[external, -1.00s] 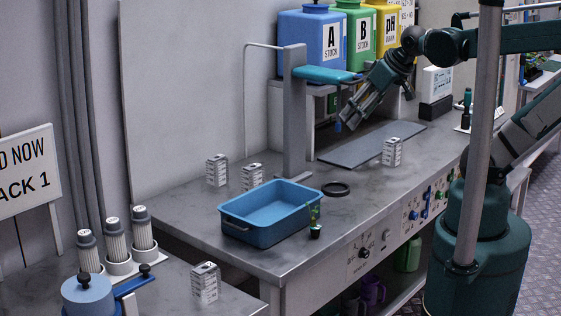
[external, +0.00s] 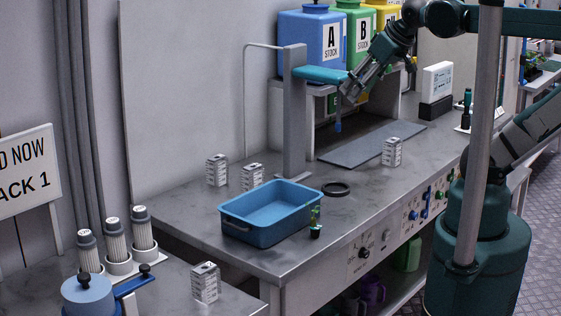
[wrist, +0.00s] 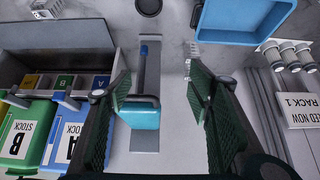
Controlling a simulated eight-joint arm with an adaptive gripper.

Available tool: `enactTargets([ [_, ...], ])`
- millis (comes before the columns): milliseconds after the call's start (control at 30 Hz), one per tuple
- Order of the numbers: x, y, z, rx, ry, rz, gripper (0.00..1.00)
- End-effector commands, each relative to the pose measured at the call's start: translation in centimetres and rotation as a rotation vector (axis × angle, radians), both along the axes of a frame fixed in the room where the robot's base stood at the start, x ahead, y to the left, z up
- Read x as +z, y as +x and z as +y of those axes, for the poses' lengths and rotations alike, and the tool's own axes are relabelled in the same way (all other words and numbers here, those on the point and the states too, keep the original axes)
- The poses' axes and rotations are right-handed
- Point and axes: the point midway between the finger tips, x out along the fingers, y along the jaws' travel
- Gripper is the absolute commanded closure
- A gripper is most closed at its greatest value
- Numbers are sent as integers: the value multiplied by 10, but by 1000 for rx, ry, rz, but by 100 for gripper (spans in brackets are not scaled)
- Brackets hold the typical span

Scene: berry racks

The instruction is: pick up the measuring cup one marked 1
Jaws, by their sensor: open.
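I cannot make out a measuring cup marked 1 in either view. Handled vessels, one purple (external: 373,290) and one green (external: 407,254), stand on the lower shelf under the bench in the external view, with no mark legible. My gripper (external: 347,93) is open and empty, high above the bench beside the teal arm (external: 320,75) of a grey stand. In the wrist view my gripper's fingers (wrist: 158,82) are spread wide, with the stand's teal arm (wrist: 140,117) below and between them.
A dark mat (external: 370,146) lies behind. Blue (external: 305,33) and green (external: 352,37) stock containers stand at the back. The stand's grey post (external: 295,120) rises beside the tray.

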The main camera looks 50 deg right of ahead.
Motion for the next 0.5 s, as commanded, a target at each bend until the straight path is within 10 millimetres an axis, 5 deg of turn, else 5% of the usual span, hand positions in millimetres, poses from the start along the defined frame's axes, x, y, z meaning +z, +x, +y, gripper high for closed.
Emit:
enactTargets([
  [233, 35, 0, 0, 0, 0, 0, 49],
  [500, 45, 15, 3, 57, -44, 29, 49],
])
